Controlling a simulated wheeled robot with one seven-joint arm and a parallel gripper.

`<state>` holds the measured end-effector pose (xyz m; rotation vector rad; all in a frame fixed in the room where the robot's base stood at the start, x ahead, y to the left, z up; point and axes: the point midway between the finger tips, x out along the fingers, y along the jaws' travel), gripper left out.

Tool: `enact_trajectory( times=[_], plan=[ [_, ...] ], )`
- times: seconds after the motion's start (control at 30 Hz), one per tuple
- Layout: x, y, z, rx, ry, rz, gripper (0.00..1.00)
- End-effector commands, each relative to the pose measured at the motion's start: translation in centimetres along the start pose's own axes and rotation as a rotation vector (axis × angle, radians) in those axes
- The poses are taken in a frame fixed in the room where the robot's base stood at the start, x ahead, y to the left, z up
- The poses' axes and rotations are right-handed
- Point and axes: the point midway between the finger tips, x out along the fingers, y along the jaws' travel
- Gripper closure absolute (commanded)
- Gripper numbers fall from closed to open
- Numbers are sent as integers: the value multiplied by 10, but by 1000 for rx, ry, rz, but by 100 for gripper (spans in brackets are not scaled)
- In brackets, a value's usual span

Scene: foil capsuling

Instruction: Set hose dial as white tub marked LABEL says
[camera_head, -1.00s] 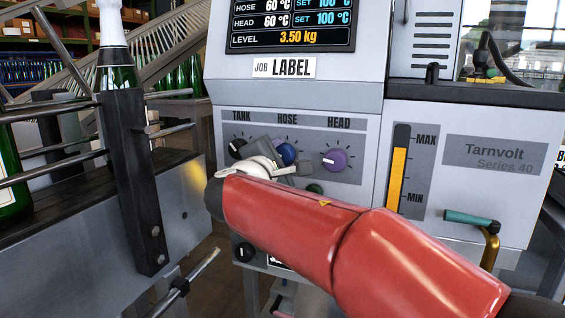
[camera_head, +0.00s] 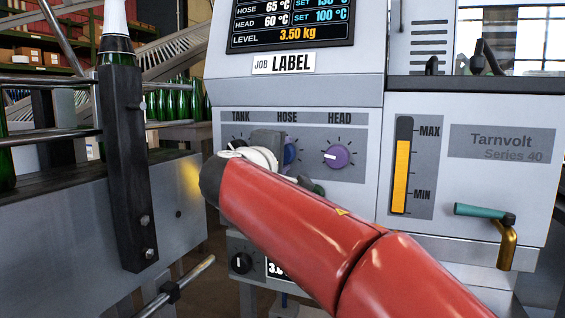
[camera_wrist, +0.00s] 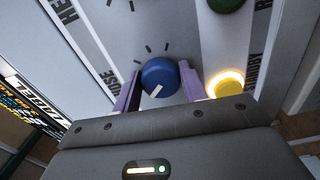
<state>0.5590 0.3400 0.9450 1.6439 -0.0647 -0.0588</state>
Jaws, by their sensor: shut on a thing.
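The blue hose dial (camera_wrist: 160,76) has a white pointer line and sits between the purple fingers of my gripper (camera_wrist: 161,84) in the wrist view. My gripper is shut on the dial. In the head view my wrist hides much of the hose dial (camera_head: 291,153); a blue edge shows under the HOSE mark. The display (camera_head: 290,22) reads HOSE 65 °C, with a partly cut set value that looks like 130 °C. Below it HEAD reads 60 °C, set 100 °C. A plate reads JOB LABEL (camera_head: 284,64). No white tub is in view.
The purple head dial (camera_head: 337,156) is just right of the hose dial. A lit yellow button (camera_wrist: 229,88) lies close beside my right finger, and a green button (camera_wrist: 228,3) is near the wrist view's top edge. A bottle conveyor (camera_head: 165,205) stands at left.

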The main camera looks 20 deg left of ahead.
Motion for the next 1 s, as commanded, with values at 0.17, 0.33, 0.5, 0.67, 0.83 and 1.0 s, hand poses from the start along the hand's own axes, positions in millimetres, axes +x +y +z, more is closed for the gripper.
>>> enact_trajectory(
  times=[0.17, 0.33, 0.5, 0.67, 0.83, 1.0],
  plan=[
    [0, -2, 0, 13, -2, -3, 81],
    [0, -2, 0, 13, -2, -3, 81],
    [0, -2, 0, 13, -2, -3, 53],
    [0, -1, 0, 13, -2, -2, 36],
    [0, -1, 0, 13, -1, -2, 36],
    [-7, -1, -1, 13, 1, -1, 36]
  ],
)
